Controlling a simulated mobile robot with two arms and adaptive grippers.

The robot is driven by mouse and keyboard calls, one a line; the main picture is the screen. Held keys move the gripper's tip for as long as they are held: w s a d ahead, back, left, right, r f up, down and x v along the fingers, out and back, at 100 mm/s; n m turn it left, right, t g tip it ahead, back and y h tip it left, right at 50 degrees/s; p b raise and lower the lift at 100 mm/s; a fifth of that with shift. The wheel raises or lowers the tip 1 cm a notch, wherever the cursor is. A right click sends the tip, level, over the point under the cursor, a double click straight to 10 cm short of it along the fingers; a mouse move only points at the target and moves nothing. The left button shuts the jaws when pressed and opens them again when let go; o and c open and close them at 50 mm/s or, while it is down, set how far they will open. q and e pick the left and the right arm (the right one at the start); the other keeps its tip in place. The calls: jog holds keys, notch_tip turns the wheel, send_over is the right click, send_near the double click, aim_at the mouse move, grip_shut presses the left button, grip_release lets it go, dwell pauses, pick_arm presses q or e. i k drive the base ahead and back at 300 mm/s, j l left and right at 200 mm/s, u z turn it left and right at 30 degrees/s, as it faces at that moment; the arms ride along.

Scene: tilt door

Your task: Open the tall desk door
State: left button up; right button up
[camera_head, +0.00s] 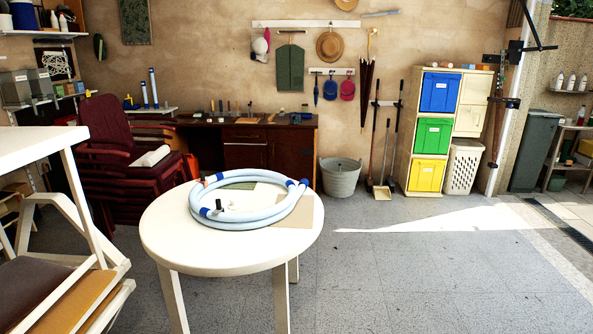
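A dark brown wooden desk (222,127) stands against the back wall, beyond the round white table. Its front shows a lower panel (245,155) with a small drawer front (245,135) above it, and a taller panel (293,157) at the right end. These panels appear shut. I cannot tell for certain which one is the tall desk door, and no handle is clear at this distance. The round table and stacked red chairs hide part of the desk front. Neither of my grippers is in view.
A round white table (165,240) with a coiled blue hose (228,220) stands in front. Stacked red chairs (108,150) are at left, a white table (30,145) and folding chairs nearer. A grey bucket (341,180) stands right of the desk. The floor (420,270) at right is clear.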

aim_at(291, 149)
jog(key=i+l+z, duration=0.3)
jog(key=i+z, duration=0.15)
jog(key=i, duration=0.35)
jog(key=i+z, duration=0.5)
jog(key=i, duration=0.3)
jog(key=i+u, duration=0.2)
jog(key=i, duration=0.45)
jog(key=i+u, duration=0.2)
jog(key=i, duration=0.45)
jog(key=i+l+u, duration=0.2)
jog(key=i, duration=0.45)
jog(key=i+u, duration=0.15)
jog(key=i, duration=0.45)
jog(key=i+u, duration=0.2)
jog(key=i, duration=0.4)
jog(key=i+l+u, duration=0.15)
jog(key=i, duration=0.45)
